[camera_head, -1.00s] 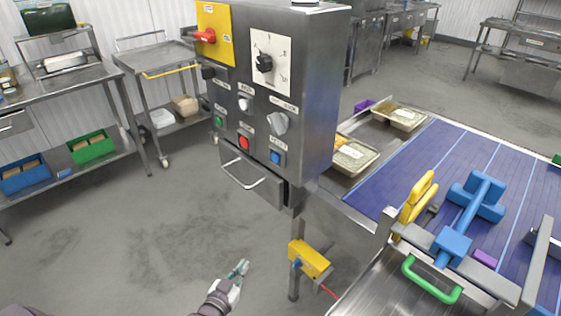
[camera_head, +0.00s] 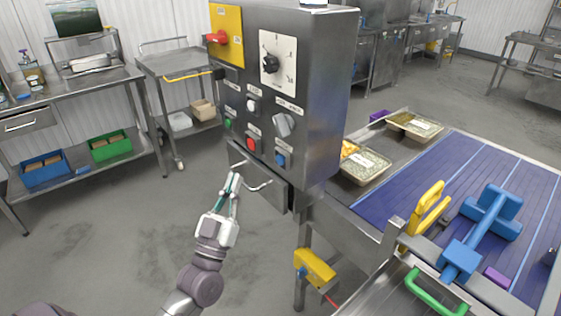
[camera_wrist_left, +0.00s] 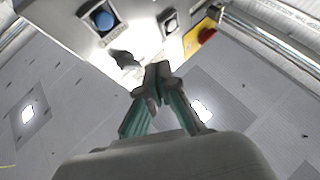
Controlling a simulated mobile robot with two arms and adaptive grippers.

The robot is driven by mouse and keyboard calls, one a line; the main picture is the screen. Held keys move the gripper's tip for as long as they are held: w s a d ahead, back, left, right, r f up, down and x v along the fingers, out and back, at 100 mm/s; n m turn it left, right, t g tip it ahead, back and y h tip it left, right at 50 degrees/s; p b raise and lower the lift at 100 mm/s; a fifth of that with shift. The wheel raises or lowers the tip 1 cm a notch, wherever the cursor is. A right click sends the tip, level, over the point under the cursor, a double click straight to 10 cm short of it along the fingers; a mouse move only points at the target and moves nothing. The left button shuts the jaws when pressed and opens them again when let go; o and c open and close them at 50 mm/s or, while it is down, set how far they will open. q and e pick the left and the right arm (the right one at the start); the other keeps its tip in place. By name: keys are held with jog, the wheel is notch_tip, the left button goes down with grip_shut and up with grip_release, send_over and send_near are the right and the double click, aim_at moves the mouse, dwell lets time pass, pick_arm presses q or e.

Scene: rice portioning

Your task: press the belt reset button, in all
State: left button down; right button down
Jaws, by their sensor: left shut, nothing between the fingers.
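The control panel (camera_head: 330,100) is a grey metal box with a blue button (camera_head: 280,159), a red button (camera_head: 251,144), a green button (camera_head: 228,124) and a white one (camera_head: 252,106). Their labels are too small to read, so I cannot tell by text which is the belt reset. My left gripper (camera_head: 233,180) is shut and empty, pointing up in front of the drawer handle below the buttons, apart from the blue button. The left wrist view shows the closed fingertips (camera_wrist_left: 157,72) below and right of the blue button (camera_wrist_left: 103,18). My right gripper is not in view.
A red rotary switch (camera_head: 217,37) on a yellow plate and a dial (camera_head: 270,62) sit higher on the panel. The drawer handle (camera_head: 258,186) sticks out below. The blue conveyor belt (camera_head: 400,205) with food trays lies to the right.

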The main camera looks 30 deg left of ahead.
pick_arm(q)
jog(key=shift+w, duration=0.1)
jog(key=b, duration=0.1)
send_near(278, 151)
notch_tip(278, 151, up, 3)
jog(key=w+a, duration=0.2)
jog(key=a, duration=0.1)
jog(key=shift+w+d+r, duration=0.1)
jog(key=shift+w+d, duration=0.45)
jog(key=shift+w, duration=0.25)
dwell(0.8)
jog(key=shift+w+d, duration=0.2)
jog(key=shift+w, duration=0.15)
jog(key=shift+w+d, duration=0.15)
jog(key=shift+w, duration=0.3)
dwell(0.7)
jog(key=shift+s, duration=0.15)
jog(key=shift+s+a+p, duration=0.35)
jog(key=shift+s, duration=0.35)
